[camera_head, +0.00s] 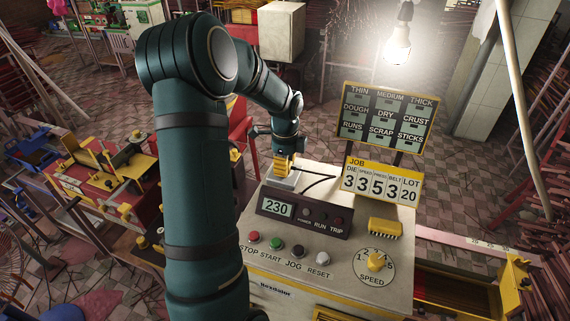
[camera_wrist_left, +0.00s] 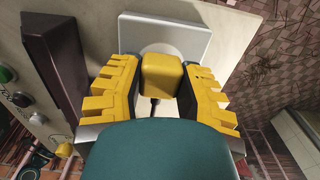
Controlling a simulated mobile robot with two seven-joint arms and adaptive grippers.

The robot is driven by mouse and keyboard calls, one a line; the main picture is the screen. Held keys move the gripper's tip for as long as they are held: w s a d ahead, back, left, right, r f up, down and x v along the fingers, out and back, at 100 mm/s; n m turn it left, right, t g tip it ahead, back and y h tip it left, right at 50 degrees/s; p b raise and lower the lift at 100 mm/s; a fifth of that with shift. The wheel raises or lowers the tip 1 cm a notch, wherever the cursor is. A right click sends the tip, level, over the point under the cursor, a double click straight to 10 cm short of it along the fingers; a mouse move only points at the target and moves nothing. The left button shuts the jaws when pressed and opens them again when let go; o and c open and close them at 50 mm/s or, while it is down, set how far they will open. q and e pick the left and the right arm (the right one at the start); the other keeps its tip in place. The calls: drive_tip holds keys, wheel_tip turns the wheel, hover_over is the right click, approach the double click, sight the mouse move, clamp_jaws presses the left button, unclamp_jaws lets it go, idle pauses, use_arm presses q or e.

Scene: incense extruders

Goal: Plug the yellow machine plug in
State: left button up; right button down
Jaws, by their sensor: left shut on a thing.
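My left gripper (camera_head: 283,166) is at the back left of the cream machine top, over a white socket plate (camera_head: 283,182). Its yellow toothed fingers (camera_wrist_left: 158,90) are shut on the yellow plug (camera_wrist_left: 161,76) in the left wrist view. The plug sits in front of the round recess of the white socket plate (camera_wrist_left: 194,32), overlapping its lower part. I cannot tell whether its pins are in the socket. A dark cable (camera_head: 318,181) runs from near the gripper across the machine top. My right gripper is not in view.
Buttons, a yellow speed knob (camera_head: 377,262) and a yellow toothed block (camera_head: 385,228) are on the machine (camera_head: 350,275). A job counter (camera_head: 381,184) and a sign board (camera_head: 388,119) rise behind.

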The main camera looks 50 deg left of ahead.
use_arm(q)
drive_tip(key=shift+f, duration=0.15)
drive_tip(key=o, duration=1.1)
drive_tip(key=shift+c, duration=0.2)
wheel_tip(320, 180, up, 12)
